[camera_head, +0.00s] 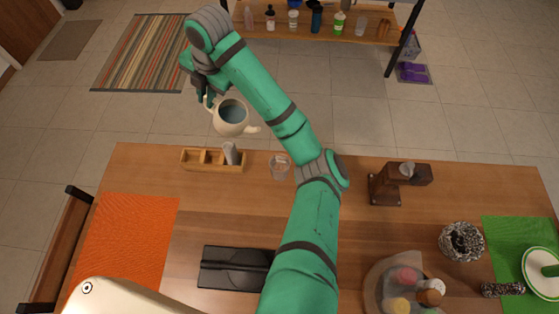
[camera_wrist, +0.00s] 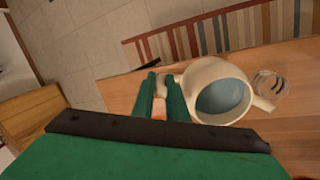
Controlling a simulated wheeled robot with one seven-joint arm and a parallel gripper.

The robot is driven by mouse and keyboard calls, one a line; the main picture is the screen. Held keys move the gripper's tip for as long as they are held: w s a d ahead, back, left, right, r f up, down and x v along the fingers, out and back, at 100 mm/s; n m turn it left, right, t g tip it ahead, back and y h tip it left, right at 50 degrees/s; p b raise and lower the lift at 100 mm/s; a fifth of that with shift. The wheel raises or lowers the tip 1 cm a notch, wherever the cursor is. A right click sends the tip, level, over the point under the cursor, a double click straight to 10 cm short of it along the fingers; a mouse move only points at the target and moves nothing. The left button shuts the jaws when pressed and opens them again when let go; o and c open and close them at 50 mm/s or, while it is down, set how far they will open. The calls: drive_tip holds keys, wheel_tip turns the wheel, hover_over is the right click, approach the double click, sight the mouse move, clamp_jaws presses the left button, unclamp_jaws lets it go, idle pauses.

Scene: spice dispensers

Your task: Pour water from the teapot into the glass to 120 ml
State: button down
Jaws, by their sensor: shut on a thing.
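The cream teapot (camera_head: 231,117) is held in the air near the table's far edge, with bluish water showing through its open top. Its spout points right, toward the glass. My gripper (camera_head: 207,98) is shut on the teapot's handle at its left side. In the wrist view the teapot (camera_wrist: 222,92) is right of my gripper's fingers (camera_wrist: 160,98). The clear glass (camera_head: 280,167) stands on the table, below and right of the spout; it also shows in the wrist view (camera_wrist: 269,85). The water level in the glass is too small to tell.
A wooden caddy (camera_head: 212,168) with a shaker stands left of the glass on the table. A wooden grinder (camera_head: 399,182) stands to the right. A black case (camera_head: 235,268) lies nearer. An orange mat (camera_head: 125,240) is at left. A shelf (camera_head: 310,35) with bottles stands beyond.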

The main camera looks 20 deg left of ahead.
drive_tip(key=shift+s+d+r, duration=0.1)
drive_tip(key=shift+d+r, duration=0.05)
drive_tip(key=shift+d, duration=0.2)
drive_tip(key=shift+s+a+r+y, duration=0.1)
drive_tip(key=shift+a+y, duration=0.05)
drive_tip(key=shift+y, duration=0.15)
drive_tip(key=shift+d, duration=0.2)
drive_tip(key=shift+d+r, duration=0.1)
drive_tip(key=shift+d, duration=0.15)
drive_tip(key=shift+d+r+y, duration=0.15)
drive_tip(key=shift+d+y, duration=0.1)
drive_tip(key=shift+y, duration=0.15)
drive_tip(key=shift+s+d+r, duration=0.1)
drive_tip(key=shift+d, duration=0.25)
